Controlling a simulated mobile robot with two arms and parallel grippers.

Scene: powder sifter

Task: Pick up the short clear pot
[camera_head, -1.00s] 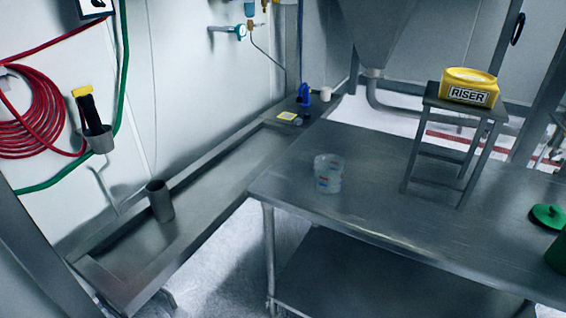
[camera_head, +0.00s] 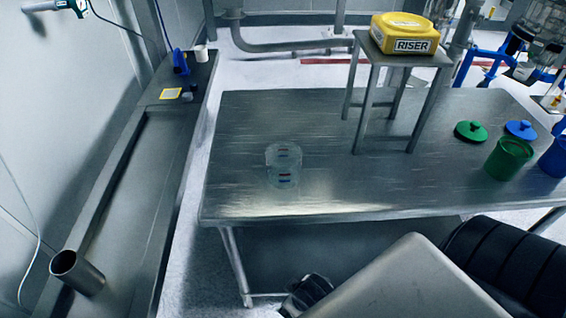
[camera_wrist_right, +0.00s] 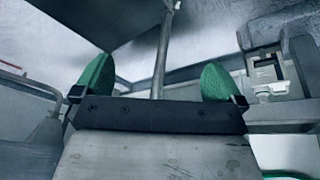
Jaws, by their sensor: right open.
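The short clear pot (camera_head: 283,166) stands on the metal table (camera_head: 330,190), near its left end. It is see-through, with small red and blue marks; it may be two stacked clear pots, I cannot tell. My right arm shows at the bottom right of the head view, below and in front of the table's front edge. The right gripper (camera_wrist_right: 154,85) shows in the right wrist view with its two green fingers wide apart and nothing between them. It is apart from the pot, which is not in the wrist view. My left gripper is not in view.
A small metal stand with a yellow RISER block (camera_head: 403,34) stands behind the pot. Green (camera_head: 508,158) and blue (camera_head: 553,158) containers with lids are at the right. A metal cup (camera_head: 76,272) stands on the left bench. The table around the pot is clear.

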